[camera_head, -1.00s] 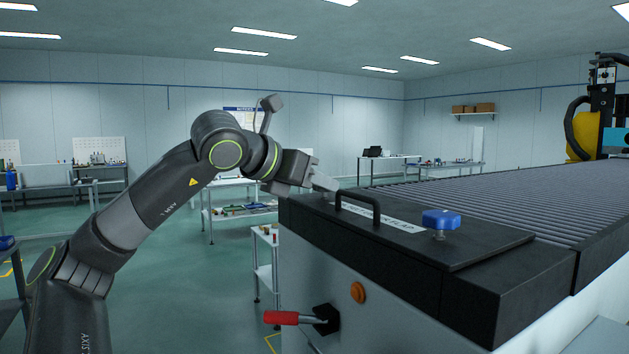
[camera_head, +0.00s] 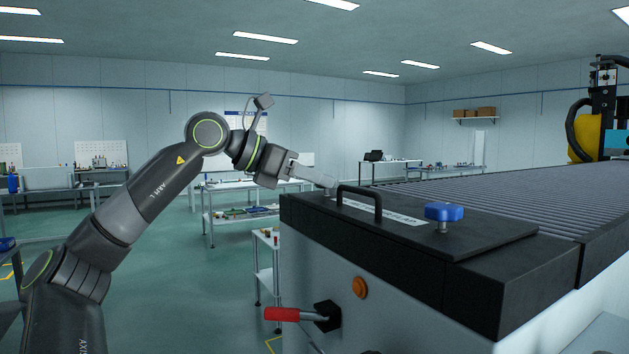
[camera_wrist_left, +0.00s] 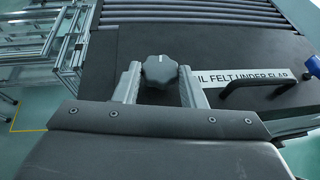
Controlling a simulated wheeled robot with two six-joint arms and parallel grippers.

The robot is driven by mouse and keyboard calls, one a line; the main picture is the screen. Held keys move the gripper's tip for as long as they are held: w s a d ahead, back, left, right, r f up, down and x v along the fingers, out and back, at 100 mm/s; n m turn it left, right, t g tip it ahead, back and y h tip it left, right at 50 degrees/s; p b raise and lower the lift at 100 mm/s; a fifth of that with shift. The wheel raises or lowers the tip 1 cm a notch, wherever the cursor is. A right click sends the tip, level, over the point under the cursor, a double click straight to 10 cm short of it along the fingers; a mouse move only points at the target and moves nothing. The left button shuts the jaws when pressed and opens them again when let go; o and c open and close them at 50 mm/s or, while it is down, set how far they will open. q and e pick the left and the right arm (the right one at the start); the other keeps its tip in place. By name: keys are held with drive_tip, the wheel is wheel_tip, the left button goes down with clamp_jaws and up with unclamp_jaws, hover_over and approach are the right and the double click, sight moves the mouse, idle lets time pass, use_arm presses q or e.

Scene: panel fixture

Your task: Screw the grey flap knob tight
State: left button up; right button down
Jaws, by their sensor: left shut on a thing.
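The grey flap knob (camera_wrist_left: 160,71) is a dark grey, lobed knob with a small white mark, seen in the left wrist view on the black flap. My left gripper (camera_wrist_left: 159,84) has one finger on each side of it and is shut on it. My right gripper is in neither view.
A black handle (camera_head: 360,200) and a blue knob (camera_head: 444,212) stand on the flap beside a white label. A red-handled lever (camera_head: 283,314) and an orange button (camera_head: 359,287) are on the front panel. A roller bed (camera_head: 480,195) lies behind.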

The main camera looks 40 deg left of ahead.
use_arm(q)
drive_tip(key=shift+w+a+r+m+g+h+p, duration=0.15)
drive_tip(key=shift+m+g+h+p, duration=0.15)
drive_tip(key=shift+m+h, duration=0.15)
drive_tip(key=shift+w+a+r+m+g+h+p, duration=0.15)
drive_tip(key=shift+m+g+h+p, duration=0.15)
drive_tip(key=shift+m+h, duration=0.15)
drive_tip(key=m+g+h+p, duration=0.2)
drive_tip(key=p, duration=0.2)
drive_tip(key=w+m+g+h+p, duration=0.1)
drive_tip(key=m+g+p, duration=0.2)
drive_tip(key=p, duration=0.2)
drive_tip(key=m+g+h+p, duration=0.2)
drive_tip(key=m+g+p, duration=0.1)
drive_tip(key=p, duration=0.1)
drive_tip(key=shift+w+a+h+p, duration=0.15)
drive_tip(key=shift+a+h+p, duration=0.15)
drive_tip(key=shift+a+p, duration=0.1)
drive_tip(key=shift+w+f+m+g+p, duration=0.1)
drive_tip(key=shift+f+m+g+p, duration=0.1)
drive_tip(key=shift+m+g+p, duration=0.6)
drive_tip(key=shift+f, duration=0.1)
drive_tip(key=o, duration=1)
